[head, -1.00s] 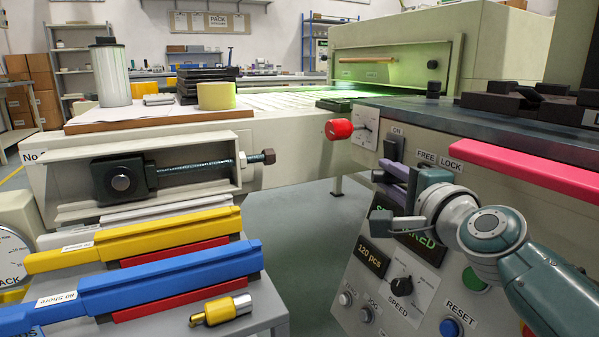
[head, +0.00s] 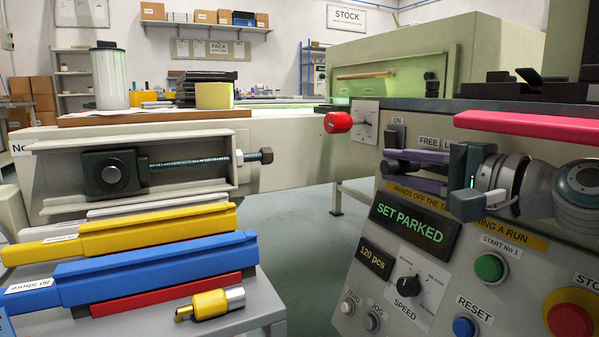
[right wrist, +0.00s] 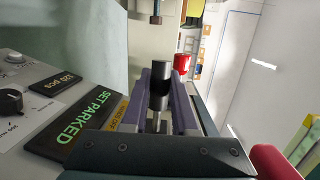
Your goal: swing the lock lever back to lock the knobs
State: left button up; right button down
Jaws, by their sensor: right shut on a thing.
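My right gripper (head: 395,170) lies in front of the printer's control panel, below the FREE and LOCK labels (head: 430,141). Its purple fingers point left in the head view. In the right wrist view, the black cylindrical grip of the lock lever (right wrist: 160,90) sits between the fingers (right wrist: 162,105), and they are closed on it. A thin metal stem shows below the grip. The lever is mostly hidden by the fingers in the head view, and the LOCK label is partly covered by my gripper. My left gripper is not in view.
A red knob (head: 338,122) with a dial plate is left of the gripper, near the ON switch (head: 395,135). A pink bar (head: 530,122) runs above. The SET PARKED display (head: 410,222) and several buttons are below. Open floor lies left of the panel.

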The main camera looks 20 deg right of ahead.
jog(key=c, duration=0.7)
grip_release()
jog(key=p+v, duration=0.1)
jog(key=v, duration=0.9)
